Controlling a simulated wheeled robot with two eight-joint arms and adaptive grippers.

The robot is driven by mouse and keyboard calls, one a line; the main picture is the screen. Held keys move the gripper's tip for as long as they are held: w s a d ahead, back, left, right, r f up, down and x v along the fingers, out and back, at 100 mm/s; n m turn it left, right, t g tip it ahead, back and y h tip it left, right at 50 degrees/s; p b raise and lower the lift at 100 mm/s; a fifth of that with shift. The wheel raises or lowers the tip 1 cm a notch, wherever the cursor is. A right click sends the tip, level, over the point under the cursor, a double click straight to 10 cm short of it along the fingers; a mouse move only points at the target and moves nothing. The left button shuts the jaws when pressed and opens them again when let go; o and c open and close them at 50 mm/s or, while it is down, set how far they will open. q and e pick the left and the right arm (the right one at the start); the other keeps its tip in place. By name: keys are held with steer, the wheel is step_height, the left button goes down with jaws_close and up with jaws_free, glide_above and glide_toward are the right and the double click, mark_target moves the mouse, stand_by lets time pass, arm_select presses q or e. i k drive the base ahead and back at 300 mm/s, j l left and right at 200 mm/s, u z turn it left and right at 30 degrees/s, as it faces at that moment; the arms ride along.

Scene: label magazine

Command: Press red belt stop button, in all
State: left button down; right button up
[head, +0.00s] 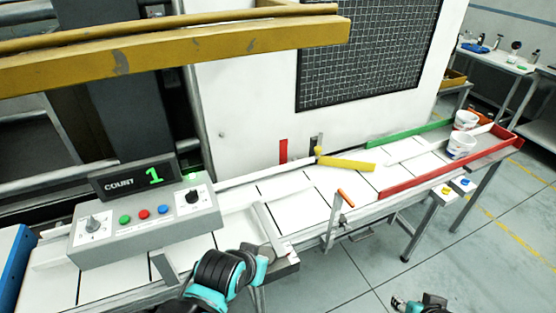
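The red button (144,214) is on the sloped front of a grey control box (195,222), between a green button (125,219) and a blue button (163,210). Nothing covers it. My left gripper (262,255) is at the bottom centre, below and right of the box and apart from the red button. Its fingers are too small and overlapped to tell whether they are open. My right gripper (420,303) is at the bottom edge, right of centre, far from the box and partly cut off.
A display (135,180) reading COUNT 1 stands behind the box. A white belt (290,195) runs right to a red-railed end with two white cups (461,145) (466,120). A yellow bar (345,163) lies across the belt. A thick yellow beam (180,55) crosses above.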

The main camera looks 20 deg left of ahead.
mark_target(144, 214)
steer(key=u, duration=1.8)
